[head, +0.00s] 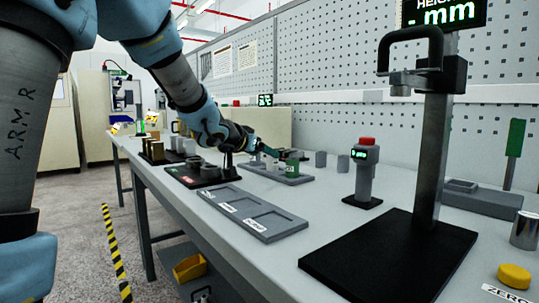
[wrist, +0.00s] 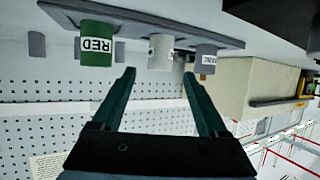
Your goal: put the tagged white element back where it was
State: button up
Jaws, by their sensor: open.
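A white cylindrical element (wrist: 161,52) with a dark-lettered tag stands on a grey rack (wrist: 225,40) in the wrist view, which is upside down. A green element (wrist: 96,45) tagged RED stands on one side of it and a grey tagged element (wrist: 205,62) on the other. My gripper (wrist: 159,73) is open and empty. Its fingertips spread on either side of the white element's top end; I cannot tell whether they reach it. In the head view my gripper (head: 272,152) is at the rack, beside the green element (head: 292,168), and the white element is not clearly visible.
A grey tray (head: 292,229) with labelled recesses lies in front on the bench. A black tray (head: 177,173) with grey parts is to its left. A small post with a red button (head: 365,165) and a height gauge (head: 430,160) stand to the right.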

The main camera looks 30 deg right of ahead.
jog(key=p+v, duration=0.1)
jog(key=v, duration=0.4)
jog(key=shift+s+a+r, duration=0.15)
jog(key=shift+a, duration=0.15)
